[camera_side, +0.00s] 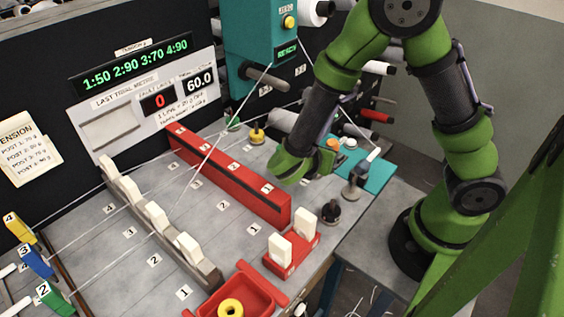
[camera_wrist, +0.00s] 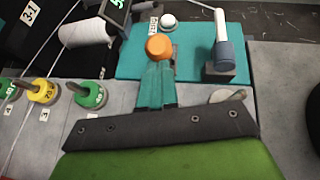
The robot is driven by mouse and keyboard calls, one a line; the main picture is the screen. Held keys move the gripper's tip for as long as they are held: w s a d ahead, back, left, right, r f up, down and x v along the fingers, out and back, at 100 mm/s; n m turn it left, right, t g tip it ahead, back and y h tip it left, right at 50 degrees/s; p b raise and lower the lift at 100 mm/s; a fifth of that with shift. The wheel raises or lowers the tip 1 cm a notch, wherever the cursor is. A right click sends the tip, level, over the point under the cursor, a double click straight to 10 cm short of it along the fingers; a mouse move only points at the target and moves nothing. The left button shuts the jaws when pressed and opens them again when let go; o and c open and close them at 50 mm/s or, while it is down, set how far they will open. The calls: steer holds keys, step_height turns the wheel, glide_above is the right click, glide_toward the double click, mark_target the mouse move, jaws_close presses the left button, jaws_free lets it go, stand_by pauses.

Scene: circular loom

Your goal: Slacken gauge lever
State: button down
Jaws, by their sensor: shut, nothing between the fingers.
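A lever with a pale handle (camera_wrist: 220,27) and a blue-grey lower part (camera_wrist: 222,60) stands on a teal plate (camera_wrist: 130,62), right of my gripper in the wrist view. In the side view its pale handle (camera_side: 371,158) leans up to the right. I take it for the gauge lever, but no label on it is readable. My gripper (camera_wrist: 157,68) is shut and empty, with its teal fingers pointing toward an orange round knob (camera_wrist: 159,46). I cannot tell whether they touch it. In the side view my gripper (camera_side: 326,160) is left of the lever, its fingertips partly hidden.
A white round button (camera_wrist: 168,21) sits behind the orange knob. Yellow (camera_wrist: 42,91) and green (camera_wrist: 90,94) pegged weights stand left of the plate. A dark knob (camera_side: 331,211) and a red block with white pegs (camera_side: 291,250) stand in front. A long red bar (camera_side: 230,175) lies left.

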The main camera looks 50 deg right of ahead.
steer(key=shift+d+r+y, duration=0.9)
steer(key=shift+d+y, duration=0.15)
steer(key=shift+y, duration=0.35)
steer(key=d+y, duration=0.1)
steer(key=d+r+y, duration=0.1)
steer(key=shift+d+m+y, duration=0.15)
steer(key=shift+m+y, duration=0.15)
steer(key=shift+d+r+y, duration=0.15)
steer(key=shift+d+y, duration=0.75)
steer(key=shift+d, duration=0.15)
steer(key=shift+d+r+y, duration=0.1)
steer(key=shift+d+y, duration=0.8)
steer(key=shift+d, duration=0.15)
step_height(320, 180, up, 10)
glide_above(335, 143)
steer(key=s+d, duration=0.1)
steer(key=d, duration=0.2)
steer(key=shift+s, duration=0.15)
